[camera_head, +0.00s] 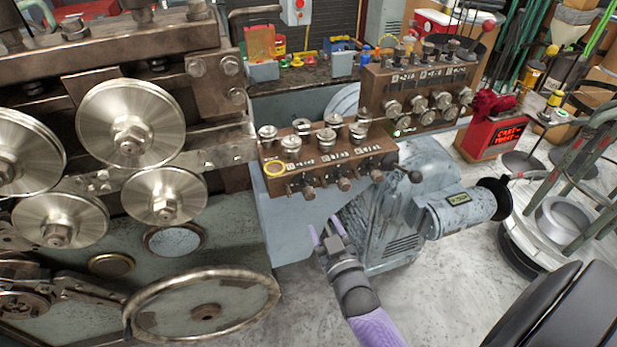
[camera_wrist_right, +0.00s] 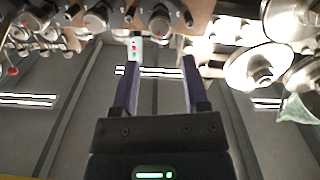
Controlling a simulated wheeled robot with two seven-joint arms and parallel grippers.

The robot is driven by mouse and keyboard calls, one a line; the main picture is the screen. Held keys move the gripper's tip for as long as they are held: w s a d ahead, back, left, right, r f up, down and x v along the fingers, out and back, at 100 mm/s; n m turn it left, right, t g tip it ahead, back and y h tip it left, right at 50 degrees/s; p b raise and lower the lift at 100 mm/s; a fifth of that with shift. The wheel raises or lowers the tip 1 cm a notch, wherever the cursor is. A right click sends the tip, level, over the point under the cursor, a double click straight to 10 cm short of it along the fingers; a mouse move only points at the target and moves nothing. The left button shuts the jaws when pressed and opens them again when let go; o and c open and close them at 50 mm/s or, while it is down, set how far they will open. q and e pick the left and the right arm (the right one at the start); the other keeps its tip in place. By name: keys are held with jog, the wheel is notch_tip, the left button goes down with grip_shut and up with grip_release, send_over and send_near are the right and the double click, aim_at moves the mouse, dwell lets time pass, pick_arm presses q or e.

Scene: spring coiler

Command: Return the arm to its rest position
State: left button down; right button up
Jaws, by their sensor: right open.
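My right gripper (camera_head: 323,230) is in the lower middle of the head view, at the end of my purple and dark grey arm coming up from the bottom edge. Its two purple fingers are spread apart with nothing between them. It appears just below the front brown control block (camera_head: 325,160) with its metal knobs; I cannot tell the exact gap. In the right wrist view the open fingers (camera_wrist_right: 160,78) point up toward the knobs at the top. My left gripper is not in view.
The coiler's metal rollers (camera_head: 130,122) and a large handwheel (camera_head: 205,305) stand at left. A grey motor (camera_head: 455,212) is right of my gripper. A second control block (camera_head: 420,92) and a red display box (camera_head: 495,135) stand farther back. Floor (camera_head: 440,300) shows at lower right.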

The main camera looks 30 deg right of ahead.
jog(key=s+a+f+n+g+y+b, duration=0.1)
jog(key=s+a+f+g+y+b, duration=0.25)
jog(key=f, duration=0.85)
jog(key=s+a+f+g+b, duration=0.35)
jog(key=s+f, duration=0.35)
jog(key=f, duration=0.4)
jog(key=s+f+g+b, duration=0.1)
jog(key=s+f+g, duration=0.2)
jog(key=s+f, duration=0.2)
jog(key=s+f+n+g+b, duration=0.1)
jog(key=s+f+g, duration=0.2)
jog(key=s, duration=0.8)
jog(key=s+f+g+b, duration=0.2)
jog(key=s+f+g, duration=0.1)
jog(key=s+f, duration=0.4)
jog(key=shift+s+a+n+g+y, duration=0.35)
jog(key=shift+s+n+g, duration=0.05)
jog(key=shift+s, duration=0.15)
jog(key=shift+w, duration=0.1)
